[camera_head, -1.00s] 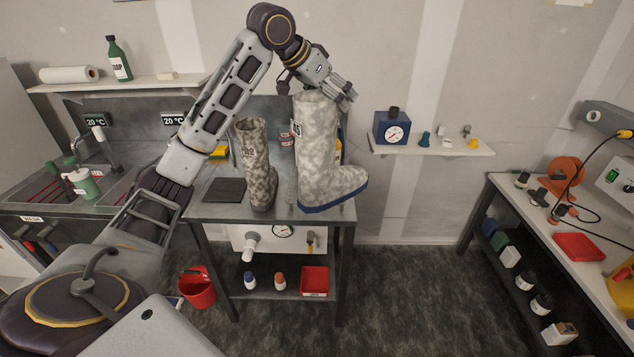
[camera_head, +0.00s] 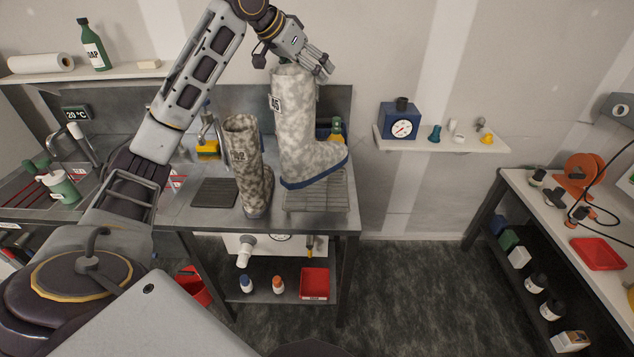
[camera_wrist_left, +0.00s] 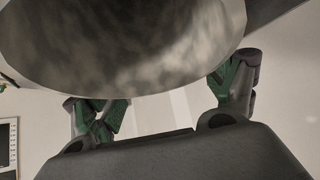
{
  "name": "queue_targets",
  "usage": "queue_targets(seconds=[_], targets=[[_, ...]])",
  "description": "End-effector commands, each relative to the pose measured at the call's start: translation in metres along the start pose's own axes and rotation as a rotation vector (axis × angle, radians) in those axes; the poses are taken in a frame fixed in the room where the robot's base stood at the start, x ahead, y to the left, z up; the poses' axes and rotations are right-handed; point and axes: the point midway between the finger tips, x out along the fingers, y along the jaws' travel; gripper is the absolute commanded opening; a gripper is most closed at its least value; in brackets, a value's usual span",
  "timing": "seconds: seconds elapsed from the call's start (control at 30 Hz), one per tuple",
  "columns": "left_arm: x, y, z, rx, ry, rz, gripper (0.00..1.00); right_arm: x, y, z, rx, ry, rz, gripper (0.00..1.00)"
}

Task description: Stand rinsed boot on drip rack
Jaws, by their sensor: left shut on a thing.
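A light grey mottled boot (camera_head: 308,130) with a blue sole and a tag reading 45 hangs nearly upright, slightly tilted, in my left gripper (camera_head: 318,68). The gripper is shut on the rim of its shaft; in the left wrist view the boot's shaft (camera_wrist_left: 125,50) fills the top between the fingers. The drip rack (camera_head: 318,200), a grey slatted rack on the bench, lies below the boot. The sole overlaps the rack's back part in the picture and seems a little above it; contact is unclear. My right gripper is out of view.
A darker mottled boot (camera_head: 248,165) stands upright on the bench just left of the rack. A dark ribbed mat (camera_head: 214,193) lies further left, by the sink. A wall shelf (camera_head: 440,143) with a blue gauge (camera_head: 400,120) is at the right.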

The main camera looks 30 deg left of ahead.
Motion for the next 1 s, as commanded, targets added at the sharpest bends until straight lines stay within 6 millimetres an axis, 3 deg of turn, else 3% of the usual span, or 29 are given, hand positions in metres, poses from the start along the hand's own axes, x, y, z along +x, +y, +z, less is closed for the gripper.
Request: queue_targets(seconds=[0.57, 1.0], targets=[[0.000, -0.001, 0.001, -0.001, 0.004, -0.002, 0.14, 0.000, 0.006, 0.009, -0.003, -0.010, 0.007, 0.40], [0.022, -0.001, 0.022, -0.001, 0.003, -0.001, 0.14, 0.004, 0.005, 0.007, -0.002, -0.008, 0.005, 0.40]])
